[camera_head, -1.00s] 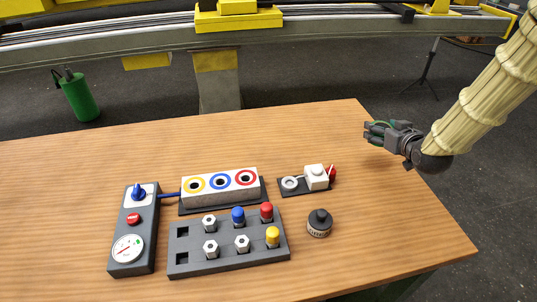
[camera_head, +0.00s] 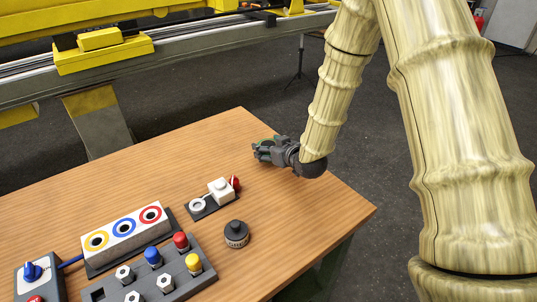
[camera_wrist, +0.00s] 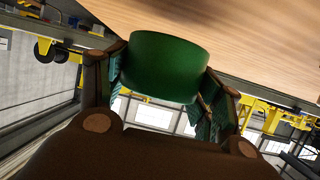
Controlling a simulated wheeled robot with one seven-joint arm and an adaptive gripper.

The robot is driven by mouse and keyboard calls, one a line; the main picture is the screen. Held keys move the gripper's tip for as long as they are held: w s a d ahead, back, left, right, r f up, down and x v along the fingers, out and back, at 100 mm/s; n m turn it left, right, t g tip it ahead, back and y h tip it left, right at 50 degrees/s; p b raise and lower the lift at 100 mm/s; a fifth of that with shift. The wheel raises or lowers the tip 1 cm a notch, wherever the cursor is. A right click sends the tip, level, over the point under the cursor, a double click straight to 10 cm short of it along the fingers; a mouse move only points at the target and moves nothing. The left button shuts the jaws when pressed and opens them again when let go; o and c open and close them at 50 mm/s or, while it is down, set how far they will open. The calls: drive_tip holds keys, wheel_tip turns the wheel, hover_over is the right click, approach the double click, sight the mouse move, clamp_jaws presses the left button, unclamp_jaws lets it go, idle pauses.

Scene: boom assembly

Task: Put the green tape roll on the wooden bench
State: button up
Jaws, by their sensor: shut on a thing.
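The green tape roll (camera_wrist: 165,65) is between the fingers of my gripper (camera_wrist: 165,88) in the wrist view. My gripper (camera_head: 264,151) is shut on it. In the head view only a little green shows at the fingers, mostly hidden by them. The wooden bench (camera_head: 300,215) has a brown wood-grain top. My gripper appears over its far right part, near the right edge. The bench top also fills the upper right of the wrist view (camera_wrist: 255,30). I cannot tell the exact height of the roll above it.
A white block with a ring and red knob (camera_head: 217,192) and a dark round knob piece (camera_head: 236,234) stand nearest. A block with coloured rings (camera_head: 122,232) and a peg rack (camera_head: 165,272) lie left. Bare wood surrounds the gripper's area. A yellow-grey rail (camera_head: 180,60) runs behind.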

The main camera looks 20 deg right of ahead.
drive_tip(key=shift+f, duration=1.55)
drive_tip(key=shift+f, duration=0.15)
drive_tip(key=o, duration=1.1)
drive_tip(key=shift+c, duration=0.2)
drive_tip(key=shift+r, duration=0.2)
drive_tip(key=b+v, duration=0.1)
drive_tip(key=v, duration=1.1)
